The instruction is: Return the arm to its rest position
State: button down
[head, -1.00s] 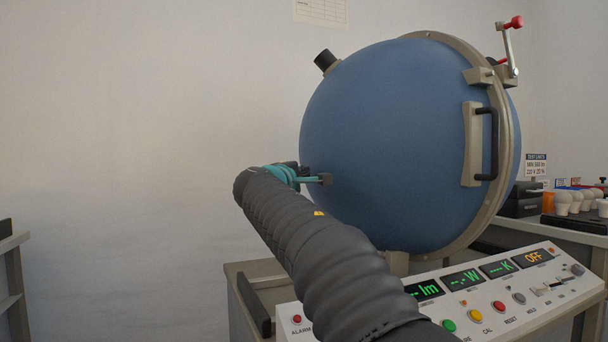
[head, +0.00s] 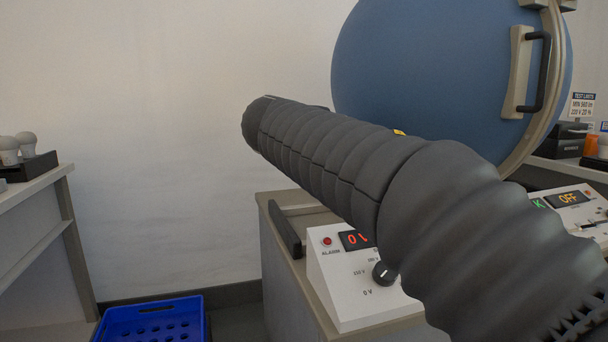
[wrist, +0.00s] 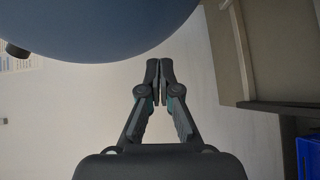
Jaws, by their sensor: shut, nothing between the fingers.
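My gripper (wrist: 159,82) is in the wrist view, its two fingers together at the tips with nothing between them. In the head view my dark ribbed arm reaches from the lower right toward the middle left, and its far end hides the gripper. The arm passes in front of the big blue sphere (head: 430,75) and the control panel. The sphere also shows at the top left of the wrist view (wrist: 100,25), apart from the fingers.
A control panel (head: 350,300) with a red display sits on a bench below my arm. A blue crate (head: 150,322) stands on the floor at lower left. Bulbs (head: 17,147) sit on a side table (head: 45,185) at left. The wall area left of my arm is clear.

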jog(key=s+d+f+m+g+y+p, duration=0.2)
jog(key=s+d+f+m+g, duration=0.1)
jog(key=s+d+f, duration=0.4)
jog(key=s+d+f+m+g+y+p, duration=0.1)
jog(key=s+d+f+m+g+p, duration=0.2)
jog(key=s+d+f, duration=0.5)
jog(key=s+a+f+m+g+y+p, duration=0.1)
jog(key=s+a+f+m+y, duration=0.1)
jog(key=s+f, duration=0.4)
jog(key=s+a+f+m+g+y+p, duration=0.2)
jog(key=s+a+f+m, duration=0.1)
jog(key=s, duration=0.9)
notch_tip(320, 180, down, 3)
jog(key=shift+s+r+m+y, duration=0.15)
jog(key=shift+s+m+y, duration=0.25)
jog(key=shift+m, duration=0.2)
jog(key=shift+a, duration=0.15)
